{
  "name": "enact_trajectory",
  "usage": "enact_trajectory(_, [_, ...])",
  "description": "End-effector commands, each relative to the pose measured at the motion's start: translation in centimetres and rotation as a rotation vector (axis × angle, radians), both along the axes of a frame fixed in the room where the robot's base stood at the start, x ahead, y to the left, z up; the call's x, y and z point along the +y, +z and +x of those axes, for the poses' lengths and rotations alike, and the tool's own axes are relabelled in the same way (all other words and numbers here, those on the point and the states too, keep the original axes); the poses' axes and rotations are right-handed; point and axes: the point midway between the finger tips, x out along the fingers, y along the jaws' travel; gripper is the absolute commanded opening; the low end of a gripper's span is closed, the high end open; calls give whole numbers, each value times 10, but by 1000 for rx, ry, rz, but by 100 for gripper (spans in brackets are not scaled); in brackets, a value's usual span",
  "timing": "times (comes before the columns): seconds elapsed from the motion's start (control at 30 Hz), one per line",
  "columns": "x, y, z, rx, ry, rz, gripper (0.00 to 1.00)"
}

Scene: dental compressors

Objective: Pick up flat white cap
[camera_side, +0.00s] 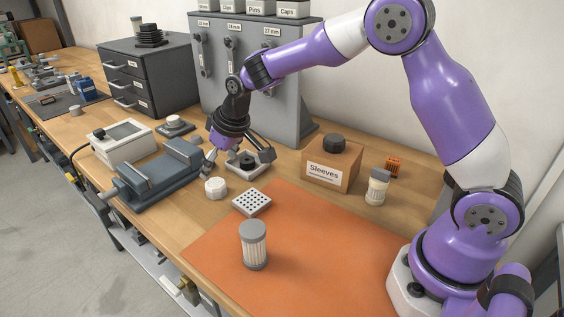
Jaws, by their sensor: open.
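A short, round white cap (215,187) rests on the wooden bench, just right of the grey vise and left of the perforated white block. My gripper (238,163) is above the bench, behind and to the right of the cap, with its fingers spread wide. The left fingertip is near the cap in the picture; I cannot tell the exact gap. A light square base with a black round part (247,162) shows between the fingers, partly hidden by them. Nothing is visibly held.
A grey vise (162,172) stands left of the cap. A "Sleeves" box (327,173) is right. A grey tool panel (284,75) rises behind.

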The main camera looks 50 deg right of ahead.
Motion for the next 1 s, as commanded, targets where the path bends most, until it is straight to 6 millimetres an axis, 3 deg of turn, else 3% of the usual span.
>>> enact_trajectory(0.47, [3,-51,27,0,0,0,93])
enact_trajectory(0.73, [3,-55,29,-3,0,0,93])
enact_trajectory(0.77, [3,-55,29,-3,0,0,88])
enact_trajectory(0.8, [3,-55,29,-3,0,0,68])
enact_trajectory(0.9, [3,-55,29,-3,0,0,20])
enact_trajectory(1.0, [3,-55,29,-2,0,-1,17])
